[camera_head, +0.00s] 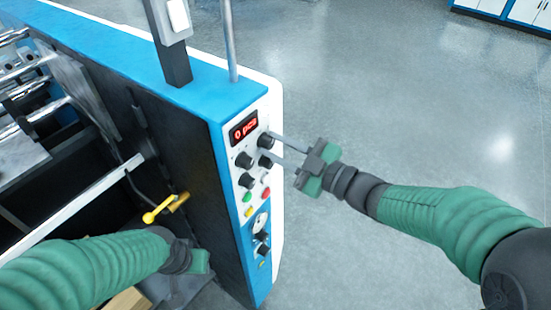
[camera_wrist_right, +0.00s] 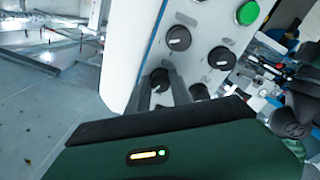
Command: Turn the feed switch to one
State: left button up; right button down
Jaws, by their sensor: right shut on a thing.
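The control panel (camera_head: 252,185) on the blue and white machine carries several black knobs, whose labels are too small to read, so I cannot tell which is the feed switch. My right gripper (camera_head: 270,147) reaches the panel from the right, its two thin fingers at the upper right knob (camera_head: 266,140). In the right wrist view the fingers (camera_wrist_right: 162,92) are shut on this knob (camera_wrist_right: 160,77), partly hiding it. My left gripper (camera_head: 198,262) is low at the left, away from the panel, with its fingertips hidden.
A red display (camera_head: 244,130) sits above the knobs. Green (camera_head: 247,197) and red (camera_head: 266,193) buttons and a gauge (camera_head: 261,221) sit below. A yellow handle (camera_head: 165,208) stands near my left gripper. The floor (camera_head: 400,100) at the right is clear.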

jog(key=n+b, duration=0.3)
jog(key=b, duration=0.1)
jog(key=shift+f, duration=0.2)
jog(key=shift+r+n+b, duration=0.15)
jog(key=shift+n+b, duration=0.85)
jog(key=shift+n, duration=0.1)
jog(key=c, duration=1.5)
grip_release()
jog(key=shift+c, duration=0.2)
jog(key=o, duration=0.4)
jog(key=shift+s+r, duration=0.1)
jog(key=shift+s, duration=0.05)
jog(key=shift+d, duration=0.1)
